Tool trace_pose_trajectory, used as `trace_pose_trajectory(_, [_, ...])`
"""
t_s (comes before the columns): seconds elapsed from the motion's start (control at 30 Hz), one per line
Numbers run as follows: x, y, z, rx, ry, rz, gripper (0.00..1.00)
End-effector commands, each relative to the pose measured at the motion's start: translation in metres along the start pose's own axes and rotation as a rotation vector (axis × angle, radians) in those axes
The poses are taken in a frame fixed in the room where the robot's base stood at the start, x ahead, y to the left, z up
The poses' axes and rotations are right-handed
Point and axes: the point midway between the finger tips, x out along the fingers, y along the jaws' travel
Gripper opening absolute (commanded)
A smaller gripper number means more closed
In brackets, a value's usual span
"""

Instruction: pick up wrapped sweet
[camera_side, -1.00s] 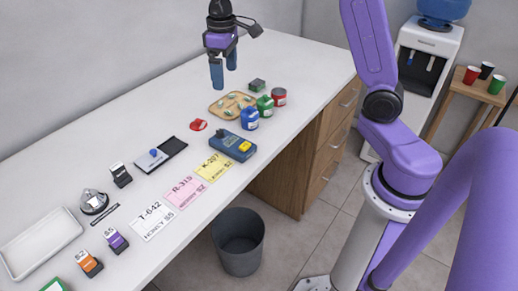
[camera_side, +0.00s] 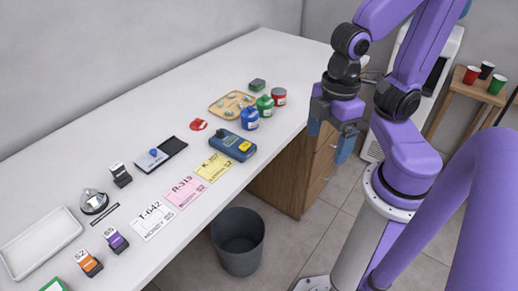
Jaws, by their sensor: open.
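A tan tray (camera_side: 214,108) on the counter holds several small pale green pieces (camera_side: 232,104), which may be wrapped sweets. They are too small to tell for sure. A small red item (camera_side: 198,125) lies on the counter to the left of the tray, and I cannot tell what it is. My gripper (camera_side: 328,142) is open, with its blue fingers pointing down and apart. It appears to the right of the tray and the jars, in front of the drawers in the picture. Nothing shows between its fingers.
Blue (camera_side: 250,119), green (camera_side: 265,105) and red (camera_side: 279,96) jars stand close beside the tray. A small dark box (camera_side: 257,85) is behind them. A blue device (camera_side: 232,145) and several paper cards are nearer. A bin (camera_side: 238,241) stands on the floor.

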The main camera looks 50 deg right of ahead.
Motion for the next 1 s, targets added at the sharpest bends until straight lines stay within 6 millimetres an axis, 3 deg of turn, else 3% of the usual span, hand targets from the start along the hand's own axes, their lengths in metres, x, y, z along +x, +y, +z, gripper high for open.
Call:
trace_pose_trajectory(0.03, [0.001, -0.002, 0.003, -0.007, 0.001, 0.0, 0.71])
trace_pose_trajectory(0.1, [0.001, -0.003, 0.004, -0.011, 0.001, 0.0, 0.48])
trace_pose_trajectory(0.13, [0.001, -0.003, 0.004, -0.011, 0.001, 0.0, 0.46])
trace_pose_trajectory(0.47, [0.001, -0.002, 0.003, -0.008, 0.0, 0.0, 0.46])
trace_pose_trajectory(0.6, [-0.002, 0.005, -0.007, 0.053, -0.001, 0.001, 0.46])
trace_pose_trajectory(0.77, [-0.012, 0.034, -0.04, 0.274, -0.004, 0.005, 0.46])
trace_pose_trajectory(1.0, [-0.025, 0.108, -0.091, 0.705, -0.008, 0.011, 0.46])
